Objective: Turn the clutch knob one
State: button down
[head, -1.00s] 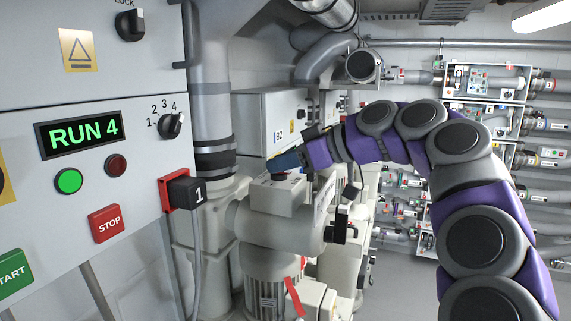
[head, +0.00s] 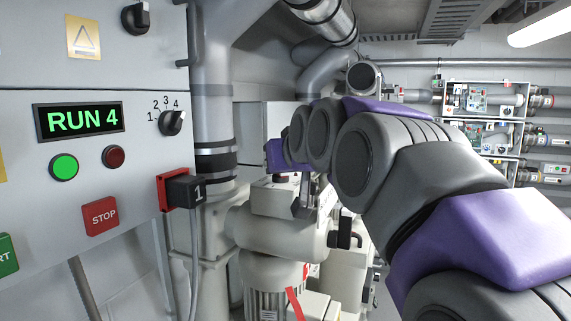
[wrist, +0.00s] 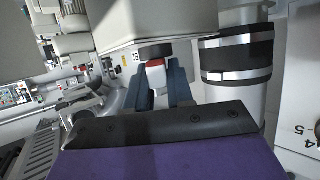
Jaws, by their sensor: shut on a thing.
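The clutch knob (wrist: 155,66) has a red and white grip below a dark round base, seen in the wrist view on the pale housing. My gripper (wrist: 162,82) has its two blue-grey fingers on either side of this grip, shut on it. In the head view, my arm hides most of the gripper. A dark and red part (head: 281,178) shows there on top of the pale blower box (head: 275,200); I cannot tell how much of it is the knob. The knob's mark or setting is not readable.
The control panel (head: 75,190) at left shows RUN 4 on its green display (head: 80,120), with a selector dial (head: 172,122) beside it. A black plug (head: 185,190) marked 1 sticks out from the panel's edge. A vertical pipe (head: 212,110) stands close to the gripper.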

jog(key=m+t+h+p, duration=0.1)
jog(key=m+h, duration=0.2)
jog(key=h, duration=0.1)
jog(key=shift+m+h, duration=0.3)
jog(key=shift+m, duration=0.1)
jog(key=m+h, duration=0.1)
jog(key=m+h+p, duration=0.1)
jog(key=m+h, duration=0.1)
jog(key=shift+a+h, duration=0.3)
jog(key=shift+m+g+h+p, duration=0.4)
jog(key=shift+m+h+p, duration=0.1)
jog(key=shift+m+h, duration=0.15)
jog(key=shift+f, duration=0.1)
jog(key=c, duration=1.4)
grip_release()
jog(key=o, duration=0.3)
jog(key=shift+w+a+f, duration=0.1)
jog(key=shift+w+f, duration=0.05)
jog(key=shift+w, duration=0.3)
jog(key=shift+s+a+r, duration=0.15)
jog(key=shift+s+r, duration=0.15)
jog(key=shift+s, duration=0.35)
jog(key=v, duration=0.8)
jog(key=b+v, duration=0.1)
jog(key=v, duration=0.7)
jog(key=shift+w+a, duration=0.1)
jog(key=shift+a, duration=0.15)
